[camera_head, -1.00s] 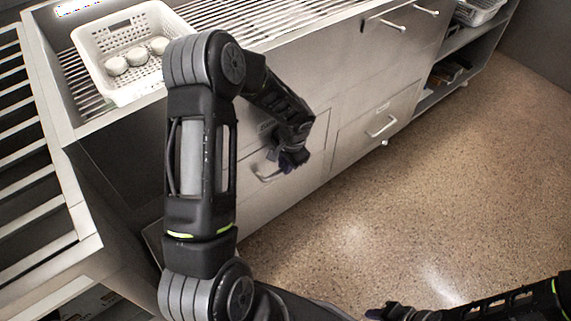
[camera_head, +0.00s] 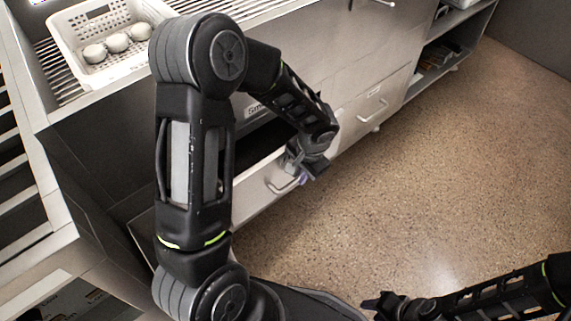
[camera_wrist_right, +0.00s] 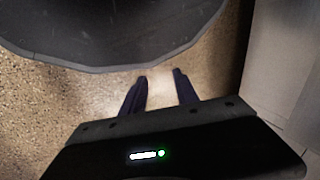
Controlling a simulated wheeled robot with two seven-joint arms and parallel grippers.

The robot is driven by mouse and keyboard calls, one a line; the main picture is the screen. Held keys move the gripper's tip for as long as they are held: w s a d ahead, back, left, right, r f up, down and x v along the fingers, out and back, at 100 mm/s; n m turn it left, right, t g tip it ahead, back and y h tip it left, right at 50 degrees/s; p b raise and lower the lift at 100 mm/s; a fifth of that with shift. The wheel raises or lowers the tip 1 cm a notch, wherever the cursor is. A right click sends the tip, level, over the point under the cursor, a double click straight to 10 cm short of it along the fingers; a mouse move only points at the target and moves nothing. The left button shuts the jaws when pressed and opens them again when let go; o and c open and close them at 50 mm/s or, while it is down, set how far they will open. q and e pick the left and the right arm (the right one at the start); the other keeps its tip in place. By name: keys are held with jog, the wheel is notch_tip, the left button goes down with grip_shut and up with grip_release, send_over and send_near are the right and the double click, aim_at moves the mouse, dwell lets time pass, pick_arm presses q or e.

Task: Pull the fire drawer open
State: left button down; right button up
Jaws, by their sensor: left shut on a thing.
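A grey drawer (camera_head: 250,203) under the counter stands pulled out, with its dark inside showing behind its front. My left gripper (camera_head: 300,176) is at its front, shut on the silver bar handle (camera_head: 280,189). My forearm hides part of the drawer, and I cannot read a label on its front. My right gripper (camera_head: 372,304) is low at the right in the head view, away from the drawers. In the right wrist view its two fingers (camera_wrist_right: 160,74) are apart with nothing between them.
Another drawer (camera_head: 358,108) to the right is shut. A white perforated basket (camera_head: 72,22) with several round pale items stands on the slatted counter. A label starting "Sm" (camera_head: 257,110) shows above the open drawer. The speckled floor (camera_head: 430,180) is clear.

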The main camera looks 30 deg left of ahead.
pick_arm(q)
jog(key=s+d+b, duration=0.2)
jog(key=s+d, duration=0.1)
jog(key=d, duration=0.6)
jog(key=s+d+b, duration=0.3)
jog(key=d, duration=0.7)
jog(key=shift+d, duration=0.3)
jog(key=c, duration=1.4)
grip_release()
jog(key=shift+r, duration=0.1)
notch_tip(320, 180, up, 8)
jog(key=d+p, duration=0.1)
jog(key=p, duration=0.1)
jog(key=shift+s+d+f, duration=0.15)
jog(key=shift+d+f, duration=0.05)
jog(key=shift+f, duration=0.05)
